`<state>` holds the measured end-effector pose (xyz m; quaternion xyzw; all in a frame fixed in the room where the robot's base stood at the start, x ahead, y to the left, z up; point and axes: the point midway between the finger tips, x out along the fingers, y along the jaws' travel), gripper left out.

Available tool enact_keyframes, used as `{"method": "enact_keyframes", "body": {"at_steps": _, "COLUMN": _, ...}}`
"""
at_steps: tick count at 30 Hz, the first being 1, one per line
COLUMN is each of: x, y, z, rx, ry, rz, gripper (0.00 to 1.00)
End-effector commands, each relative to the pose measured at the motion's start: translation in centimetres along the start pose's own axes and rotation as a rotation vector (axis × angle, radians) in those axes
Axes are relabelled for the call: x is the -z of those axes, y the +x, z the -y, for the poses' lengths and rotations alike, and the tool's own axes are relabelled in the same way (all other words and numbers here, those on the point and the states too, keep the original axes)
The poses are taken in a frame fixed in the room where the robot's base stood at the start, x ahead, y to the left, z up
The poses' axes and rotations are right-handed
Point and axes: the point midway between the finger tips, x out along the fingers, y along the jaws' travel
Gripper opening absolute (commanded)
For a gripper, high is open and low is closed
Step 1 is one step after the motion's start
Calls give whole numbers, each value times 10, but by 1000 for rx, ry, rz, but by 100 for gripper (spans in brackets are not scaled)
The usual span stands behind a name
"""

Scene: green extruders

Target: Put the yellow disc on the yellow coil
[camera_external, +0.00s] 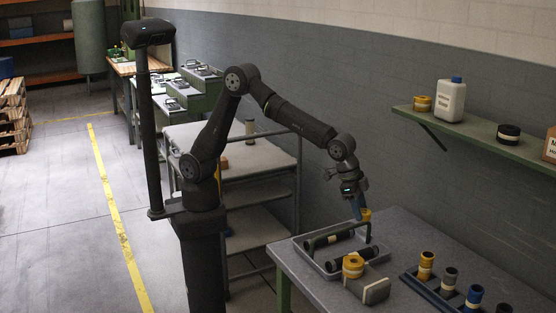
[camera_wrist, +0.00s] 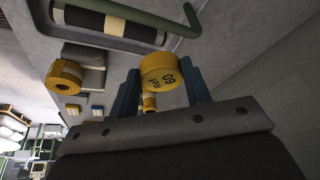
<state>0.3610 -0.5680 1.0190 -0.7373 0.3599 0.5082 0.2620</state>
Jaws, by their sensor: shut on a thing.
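The yellow disc (camera_wrist: 158,72), a short cylinder marked "60 Ref", is between the two blue fingers of my gripper (camera_wrist: 160,90) in the wrist view. My gripper (camera_external: 361,208) is shut on it, and the disc (camera_external: 366,214) is held up above the back part of the table in the external view. The yellow coil (camera_external: 353,266) sits on the table between the tray and a grey block, below the gripper and slightly left. In the wrist view, the coil (camera_wrist: 65,74) shows its spiral end, to the left of the held disc and apart from it.
A grey tray (camera_external: 314,261) with black rolls and a green handle (camera_external: 336,232) lies close below the gripper. The grey block (camera_external: 376,291) is beside the coil. A blue rack (camera_external: 420,285) with several spools stands right. A shelf (camera_external: 478,132) is on the wall.

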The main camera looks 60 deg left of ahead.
Motion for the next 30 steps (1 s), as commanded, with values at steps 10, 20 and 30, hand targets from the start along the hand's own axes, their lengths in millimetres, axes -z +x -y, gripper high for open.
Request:
{"method": "enact_keyframes", "body": {"at_steps": 10, "x": -3, "y": -64, "z": -178, "rx": -93, "ry": 259, "rz": 4, "gripper": 21}}
{"method": "enact_keyframes", "body": {"at_steps": 20, "x": -22, "y": -99, "z": -254, "rx": -134, "ry": 379, "rz": 11, "gripper": 21}}
{"method": "enact_keyframes", "body": {"at_steps": 30, "x": 6, "y": -51, "z": -220, "rx": -134, "ry": 381, "rz": 14, "gripper": 21}}
